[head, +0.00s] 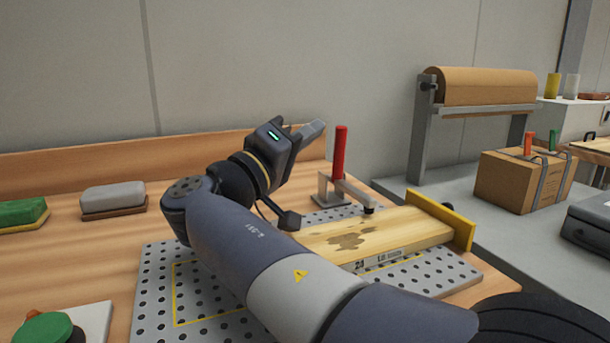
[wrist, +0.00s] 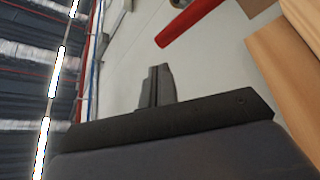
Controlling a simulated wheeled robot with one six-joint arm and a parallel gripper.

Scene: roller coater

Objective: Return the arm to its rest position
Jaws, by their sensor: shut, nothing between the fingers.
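My gripper (head: 308,130) is raised above the workbench (head: 100,240) in the head view, with its fingers pointing up and right toward the wall. In the wrist view its fingers (wrist: 157,88) are together and nothing is between them. My arm reaches in from the lower right and bends at the elbow on the left. A wooden board (head: 400,230) with a dark stain lies on the perforated metal plate (head: 160,290), against a yellow stop (head: 445,217). Part of the plate and board is hidden behind my arm.
A clamp with a red handle (head: 340,155) stands just right of my gripper. A grey block (head: 113,198), a green block (head: 22,213) and a green round knob (head: 48,330) sit on the left. A cardboard box (head: 520,180) and a paper roll (head: 485,86) are at the right.

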